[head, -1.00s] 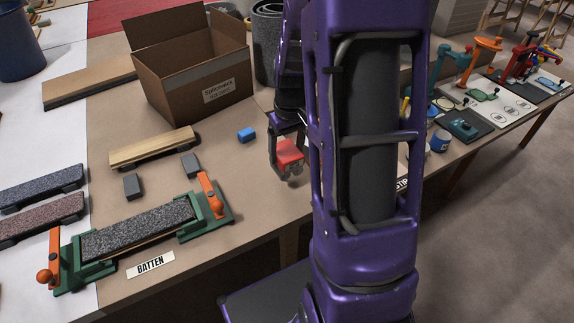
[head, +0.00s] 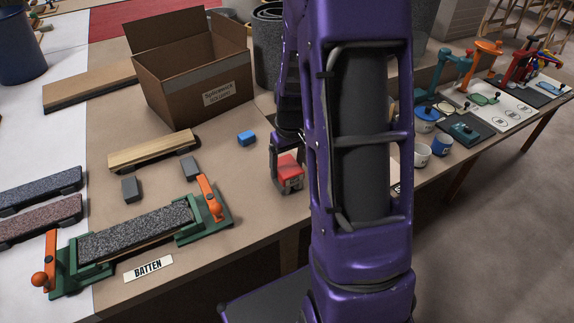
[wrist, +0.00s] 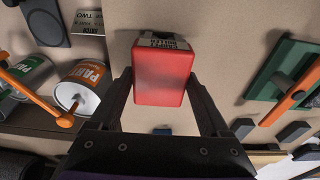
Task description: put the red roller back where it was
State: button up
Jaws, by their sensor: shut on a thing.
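My gripper (wrist: 160,88) is shut on a red box-like block (wrist: 163,72) with a printed label on one end. In the head view the red block (head: 288,172) hangs at or just above the bench near its front edge, partly behind my arm; I cannot tell whether it touches the bench. The held thing looks like a block, and I see no clear red roller shape. A red tool-like thing (head: 522,66) stands on the far right bench, too small to identify.
A blue block (head: 246,138) and an open cardboard box (head: 190,75) lie behind. A green clamp fixture (head: 75,272) holds a grey batten at front left. Paint cans (wrist: 80,88) show in the wrist view. My arm hides the middle of the head view.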

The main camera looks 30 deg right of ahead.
aim_at(290, 169)
jog(key=shift+s+f, duration=0.15)
jog(key=shift+f, duration=0.3)
grip_shut()
jog(key=o, duration=1.4)
grip_release()
jog(key=shift+f, duration=0.1)
jog(key=shift+o, duration=0.2)
jog(key=shift+r, duration=0.4)
notch_tip(290, 169, up, 13)
jog(key=s+p, duration=0.1)
jog(key=p, duration=0.2)
jog(key=shift+f, duration=0.15)
jog(key=shift+s, duration=0.1)
